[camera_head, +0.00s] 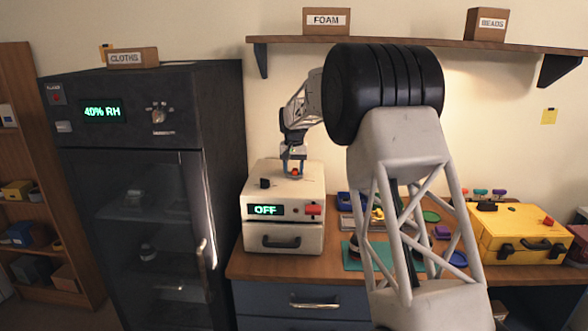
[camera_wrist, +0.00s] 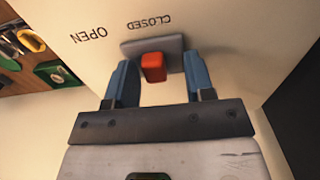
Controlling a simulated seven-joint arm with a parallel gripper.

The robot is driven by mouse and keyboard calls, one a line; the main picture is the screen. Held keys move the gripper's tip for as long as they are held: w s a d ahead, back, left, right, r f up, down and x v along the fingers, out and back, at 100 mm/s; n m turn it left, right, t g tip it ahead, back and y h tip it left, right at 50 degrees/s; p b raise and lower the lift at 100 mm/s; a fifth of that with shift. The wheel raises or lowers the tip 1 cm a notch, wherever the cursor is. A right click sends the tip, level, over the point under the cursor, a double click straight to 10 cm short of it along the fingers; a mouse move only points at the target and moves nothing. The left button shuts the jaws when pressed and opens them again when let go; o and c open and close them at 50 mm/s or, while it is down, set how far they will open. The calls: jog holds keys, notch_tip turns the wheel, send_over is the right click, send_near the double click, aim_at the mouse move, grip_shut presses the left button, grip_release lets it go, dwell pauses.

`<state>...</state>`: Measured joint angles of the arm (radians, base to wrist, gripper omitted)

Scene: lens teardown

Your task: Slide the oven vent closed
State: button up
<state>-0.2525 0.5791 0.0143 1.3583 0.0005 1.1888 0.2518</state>
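The oven is the cream box (camera_head: 283,205) on the bench, with a display reading OFF and a dark front handle. Its vent slider is a red knob (camera_wrist: 153,67) on a grey plate (camera_wrist: 131,50) on the oven top; it also shows as a small red spot in the head view (camera_head: 295,173). The words OPEN and CLOSED are printed upside down beside the plate in the wrist view, OPEN further left. My gripper (camera_wrist: 160,64) is open, its blue fingers on either side of the knob with gaps visible. In the head view my gripper (camera_head: 293,162) is directly over the oven top.
A dark knob (camera_head: 265,183) stands on the oven top at left. A tall dark cabinet (camera_head: 150,190) is left of the oven. A wall shelf (camera_head: 420,43) is above. Small parts and a yellow case (camera_head: 520,235) lie to the right.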

aim_at(294, 169)
jog(key=shift+r, duration=3.9)
